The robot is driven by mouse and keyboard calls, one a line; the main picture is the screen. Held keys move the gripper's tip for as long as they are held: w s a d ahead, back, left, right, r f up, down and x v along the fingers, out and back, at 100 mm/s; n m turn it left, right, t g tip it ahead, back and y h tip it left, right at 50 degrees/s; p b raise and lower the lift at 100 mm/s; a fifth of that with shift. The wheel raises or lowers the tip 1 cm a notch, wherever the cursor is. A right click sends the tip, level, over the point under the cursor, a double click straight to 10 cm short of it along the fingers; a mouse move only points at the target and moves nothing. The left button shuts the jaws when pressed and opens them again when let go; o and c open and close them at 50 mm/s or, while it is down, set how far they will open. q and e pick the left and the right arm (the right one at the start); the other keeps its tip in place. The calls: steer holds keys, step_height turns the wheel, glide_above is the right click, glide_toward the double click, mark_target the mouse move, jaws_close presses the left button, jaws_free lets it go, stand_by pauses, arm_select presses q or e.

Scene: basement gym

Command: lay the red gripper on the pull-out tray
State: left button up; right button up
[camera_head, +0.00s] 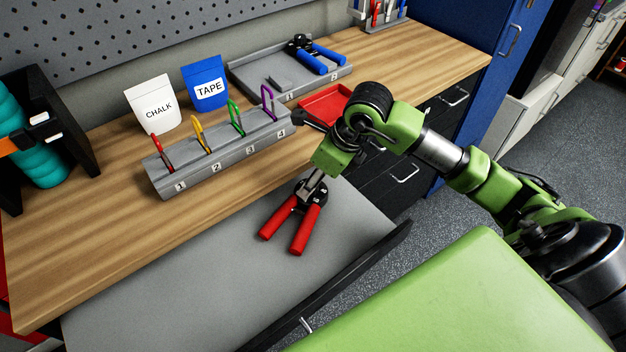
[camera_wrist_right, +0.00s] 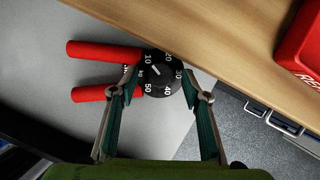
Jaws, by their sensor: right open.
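The red gripper (camera_head: 294,217) is a hand exerciser with two red handles and a black numbered dial. It lies on the grey pull-out tray (camera_head: 215,262), handles toward the tray's front. In the right wrist view the red gripper's dial (camera_wrist_right: 160,75) is between the fingers of my right gripper (camera_wrist_right: 167,93), which are apart, with a gap at least on the right side. In the head view my right gripper (camera_head: 314,184) is just above the dial end. I cannot tell whether a finger touches it. My left gripper is out of view.
The wooden bench (camera_head: 95,225) behind the tray carries a numbered rack (camera_head: 220,152) with coloured clips, chalk (camera_head: 154,103) and tape (camera_head: 205,83) pouches, a red bin (camera_head: 326,103) and a grey holder (camera_head: 262,80) with a blue gripper (camera_head: 318,57). The tray's left part is clear.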

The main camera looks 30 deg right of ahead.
steer(key=v, duration=1.1)
steer(key=shift+b, duration=0.4)
steer(key=shift+s+f, duration=0.1)
